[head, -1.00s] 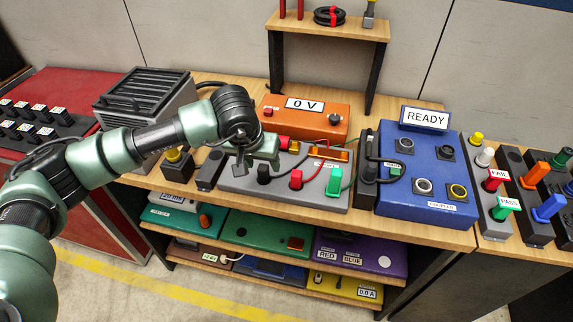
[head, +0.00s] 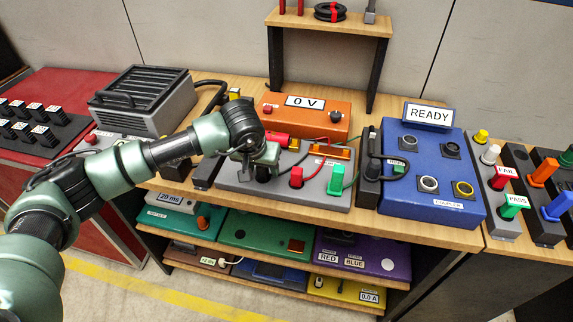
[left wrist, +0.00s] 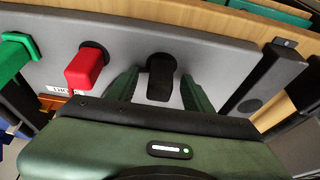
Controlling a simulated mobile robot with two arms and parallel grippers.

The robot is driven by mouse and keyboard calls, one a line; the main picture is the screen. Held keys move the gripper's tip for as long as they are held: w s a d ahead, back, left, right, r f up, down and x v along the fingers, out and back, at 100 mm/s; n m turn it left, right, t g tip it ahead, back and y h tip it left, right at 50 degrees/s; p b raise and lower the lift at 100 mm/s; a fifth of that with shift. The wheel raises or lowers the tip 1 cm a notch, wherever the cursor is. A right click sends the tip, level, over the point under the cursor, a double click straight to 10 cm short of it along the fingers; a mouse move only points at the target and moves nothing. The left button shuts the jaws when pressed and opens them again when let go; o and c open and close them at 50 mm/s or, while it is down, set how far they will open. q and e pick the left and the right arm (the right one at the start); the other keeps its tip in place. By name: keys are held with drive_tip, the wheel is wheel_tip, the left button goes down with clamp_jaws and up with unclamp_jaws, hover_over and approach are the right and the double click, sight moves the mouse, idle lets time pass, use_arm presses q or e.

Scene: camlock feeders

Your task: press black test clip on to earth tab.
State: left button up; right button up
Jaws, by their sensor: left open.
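The black test clip (left wrist: 161,77) stands on the grey panel (head: 318,197). In the left wrist view it is between the two fingers of my left gripper (left wrist: 160,92), with gaps at both sides. My left gripper (head: 258,169) is open and mostly covers the clip in the head view. A red clip (head: 296,177) and a green clip (head: 336,180) stand to its right on the same panel. A copper-coloured strip (head: 331,152) lies behind them with a small label that I cannot read. I cannot tell which part is the earth tab. My right gripper is not in view.
An orange box marked 0 V (head: 305,115) stands behind the panel. A blue tester marked READY (head: 428,180) is to the right, with a black handheld piece (head: 368,170) between. A dark block (head: 207,171) stands close left of the panel.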

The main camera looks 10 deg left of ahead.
use_arm(q)
clamp_jaws()
drive_tip(key=shift+r, duration=0.1)
drive_tip(key=shift+s+r+p, duration=0.1)
drive_tip(key=shift+r+p, duration=0.2)
drive_tip(key=shift+r, duration=0.75)
drive_tip(key=shift+r+p, duration=1)
drive_tip(key=shift+r, duration=1.2)
